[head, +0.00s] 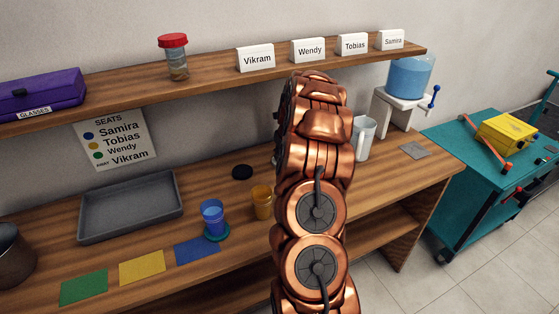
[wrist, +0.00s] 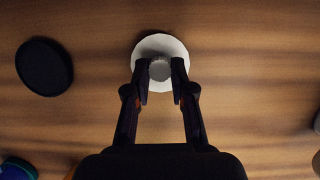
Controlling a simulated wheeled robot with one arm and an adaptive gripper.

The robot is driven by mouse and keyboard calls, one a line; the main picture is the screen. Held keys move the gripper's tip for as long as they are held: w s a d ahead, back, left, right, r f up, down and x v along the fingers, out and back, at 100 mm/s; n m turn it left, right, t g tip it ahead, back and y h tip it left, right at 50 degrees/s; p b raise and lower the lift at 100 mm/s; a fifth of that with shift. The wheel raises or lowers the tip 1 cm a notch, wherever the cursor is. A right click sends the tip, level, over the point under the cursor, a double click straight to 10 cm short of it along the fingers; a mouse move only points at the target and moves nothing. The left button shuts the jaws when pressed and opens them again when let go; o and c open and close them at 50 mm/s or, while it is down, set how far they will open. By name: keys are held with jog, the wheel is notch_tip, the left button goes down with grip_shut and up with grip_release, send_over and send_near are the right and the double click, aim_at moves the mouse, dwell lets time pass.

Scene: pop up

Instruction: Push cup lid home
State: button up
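A round white lid (wrist: 160,46) with a small pale knob (wrist: 160,70) at its middle shows from above in the wrist view. My gripper (wrist: 160,76) has one dark finger on each side of the knob, close against it, and appears shut on it. Whether the lid sits flat on a cup is hidden from above. In the head view my copper arm hides my gripper and the lid. A blue cup (head: 212,212) stands on a teal disc, and an amber cup (head: 262,202) stands to its right. A white mug (head: 364,138) stands right of my arm.
A black disc (wrist: 44,67) lies left of the lid; it also shows in the head view (head: 242,172). A grey tray (head: 130,207) and green, yellow and blue mats (head: 197,250) lie left. A water dispenser (head: 408,82) stands right. A shelf (head: 210,84) runs above the counter.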

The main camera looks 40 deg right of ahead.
grip_shut()
jog(key=shift+r, duration=0.1)
jog(key=shift+r+p, duration=0.45)
jog(key=shift+r, duration=1.15)
